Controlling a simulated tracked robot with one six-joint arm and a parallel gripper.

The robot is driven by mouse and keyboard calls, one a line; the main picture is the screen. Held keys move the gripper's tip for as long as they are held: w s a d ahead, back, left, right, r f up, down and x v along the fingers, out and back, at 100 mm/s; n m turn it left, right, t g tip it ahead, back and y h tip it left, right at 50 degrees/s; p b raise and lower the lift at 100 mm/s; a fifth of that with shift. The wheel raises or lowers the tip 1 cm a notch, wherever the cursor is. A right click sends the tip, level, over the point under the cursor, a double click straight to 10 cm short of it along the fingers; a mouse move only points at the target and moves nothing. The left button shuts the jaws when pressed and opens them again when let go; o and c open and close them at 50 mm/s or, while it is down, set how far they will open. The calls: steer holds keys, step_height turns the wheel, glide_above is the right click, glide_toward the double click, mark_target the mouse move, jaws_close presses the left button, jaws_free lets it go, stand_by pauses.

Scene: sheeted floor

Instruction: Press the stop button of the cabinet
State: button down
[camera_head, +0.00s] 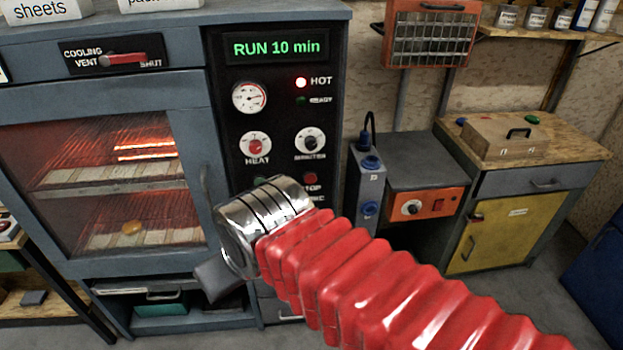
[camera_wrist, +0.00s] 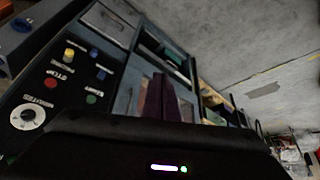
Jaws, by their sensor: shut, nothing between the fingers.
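The cabinet (camera_head: 90,95) is a blue-grey oven with a black control panel on its right. The red stop button (camera_head: 310,178) shows just above my metal wrist, its label partly covered. In the wrist view the panel appears rotated, with the red stop button (camera_wrist: 51,84) at the left beside the green start button (camera_wrist: 92,99). My gripper (camera_wrist: 168,98) is shut and empty, off to the right of the buttons in that view. In the head view my wrist hides most of it. I see no contact with the stop button.
The green display (camera_head: 275,47) reads RUN 10 min, and the HOT lamp (camera_head: 301,82) is lit. Yellow (camera_wrist: 69,54) and blue (camera_wrist: 95,51) buttons sit near stop. A grey bench unit with an orange panel (camera_head: 425,205) and a yellow-doored cabinet (camera_head: 507,232) stand at right.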

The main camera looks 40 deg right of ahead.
mark_target(311, 179)
steer(key=w+d+f+m+y, duration=0.6)
steer(key=w+m, duration=0.3)
steer(key=m, duration=1)
steer(key=w+d+f+m+t+h, duration=0.1)
steer(key=d+f+m+t+h, duration=0.1)
steer(key=d+m, duration=0.7)
steer(key=w+d+f+m+t+h, duration=0.1)
steer(key=d+f+m+t+h, duration=0.2)
steer(key=d+m, duration=0.7)
steer(key=d+t, duration=0.1)
steer(key=d, duration=0.3)
steer(key=shift+d+f+t, duration=0.3)
steer(key=shift+t, duration=0.1)
steer(key=shift+w, duration=0.1)
steer(key=shift+w+d, duration=0.8)
steer(key=shift+w, duration=0.4)
steer(key=shift+w+d, duration=0.8)
steer(key=shift+w, duration=0.4)
steer(key=shift+w+d, duration=0.8)
steer(key=shift+w, duration=0.4)
